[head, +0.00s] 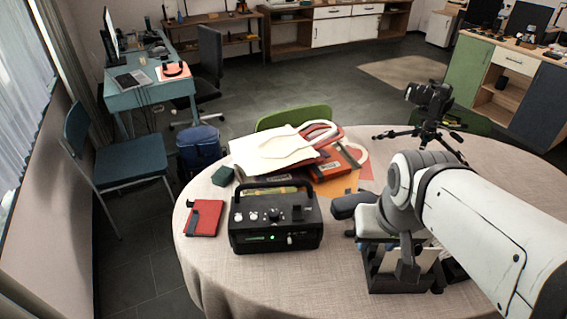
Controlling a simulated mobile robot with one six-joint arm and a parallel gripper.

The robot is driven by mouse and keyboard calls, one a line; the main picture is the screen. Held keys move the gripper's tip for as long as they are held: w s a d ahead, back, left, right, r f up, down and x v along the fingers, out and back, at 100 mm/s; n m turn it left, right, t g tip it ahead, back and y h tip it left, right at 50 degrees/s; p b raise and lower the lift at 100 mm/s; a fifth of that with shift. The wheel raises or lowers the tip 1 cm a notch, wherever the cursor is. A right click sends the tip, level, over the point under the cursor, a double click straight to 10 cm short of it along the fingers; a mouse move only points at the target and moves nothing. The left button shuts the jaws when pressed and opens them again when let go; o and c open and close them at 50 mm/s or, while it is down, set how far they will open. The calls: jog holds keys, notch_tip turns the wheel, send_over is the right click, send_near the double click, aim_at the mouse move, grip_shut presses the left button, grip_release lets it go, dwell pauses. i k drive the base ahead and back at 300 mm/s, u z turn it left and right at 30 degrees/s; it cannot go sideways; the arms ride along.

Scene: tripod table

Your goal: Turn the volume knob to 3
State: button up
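A black box-shaped device (276,238) with a carrying handle stands upright on the round table (220,281). Its front has two small white knobs (245,216) at left, a larger dark knob (274,215) in the middle, a lit green light and a pale small control (291,239) low at right. Labels and scale marks are too small to read, so I cannot tell which knob is the volume knob or its setting. My gripper (407,265) is to the right of the device, apart from it, over a black holder. Its fingers are not clear enough to tell open from shut.
A black holder (385,282) with pale contents stands beneath my wrist. A red notebook (204,218) lies left of the device. A cream bag (270,149) and a red book lie behind it. A camera on a tripod (430,105) stands at the back right. The table's front left is clear.

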aim_at(274, 214)
jog(key=z, duration=0.15)
jog(key=k, duration=1.2)
jog(key=u, duration=0.45)
jog(key=i, duration=1)
jog(key=u, duration=0.1)
